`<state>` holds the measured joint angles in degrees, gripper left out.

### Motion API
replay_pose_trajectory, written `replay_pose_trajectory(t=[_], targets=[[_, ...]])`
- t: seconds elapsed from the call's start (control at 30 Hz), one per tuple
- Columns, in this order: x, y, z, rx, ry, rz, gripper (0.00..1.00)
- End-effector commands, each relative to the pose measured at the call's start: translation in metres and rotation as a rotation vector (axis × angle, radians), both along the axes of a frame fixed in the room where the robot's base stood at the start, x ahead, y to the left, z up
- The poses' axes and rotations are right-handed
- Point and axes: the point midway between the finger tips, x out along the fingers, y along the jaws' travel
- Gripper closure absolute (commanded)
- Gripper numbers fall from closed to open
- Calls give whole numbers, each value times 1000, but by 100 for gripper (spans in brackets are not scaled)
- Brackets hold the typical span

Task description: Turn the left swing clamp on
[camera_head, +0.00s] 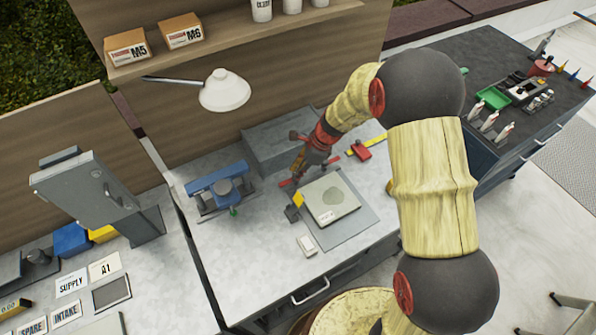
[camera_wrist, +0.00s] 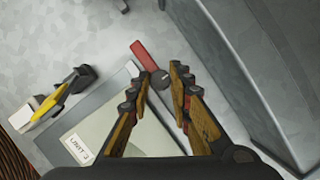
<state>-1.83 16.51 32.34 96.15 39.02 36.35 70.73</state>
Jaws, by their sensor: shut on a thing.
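A grey plate (camera_head: 355,231) on the bench carries a pale labelled lid (camera_head: 325,207); the lid also shows in the wrist view (camera_wrist: 93,140). A red clamp bar (camera_wrist: 145,56) with a dark round pivot lies along the plate's back edge; one end shows in the head view (camera_head: 287,183). My gripper (camera_wrist: 160,77) is over this bar, its fingers either side of the pivot, shut on it. A yellow-handled clamp (camera_wrist: 62,95) stands at the plate's other side, apart from my gripper; it also shows in the head view (camera_head: 298,199). Which one is the left clamp is not marked.
A grey block (camera_head: 270,148) stands close behind my gripper. A blue fixture (camera_head: 218,185) is to the left, with a lamp (camera_head: 224,91) above it. A small white block (camera_head: 307,245) lies in front. The bench's front left is clear.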

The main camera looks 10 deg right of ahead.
Motion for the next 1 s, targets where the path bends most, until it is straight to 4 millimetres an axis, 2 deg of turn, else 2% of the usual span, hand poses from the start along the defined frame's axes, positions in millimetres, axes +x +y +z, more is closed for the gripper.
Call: replay_pose_trajectory(t=[0.27,0.47,1.0], targets=[[1,0,1,0,-1,30,100],[2,0,1,0,-1,125,100],[5,1,2,0,-1,613,100]])
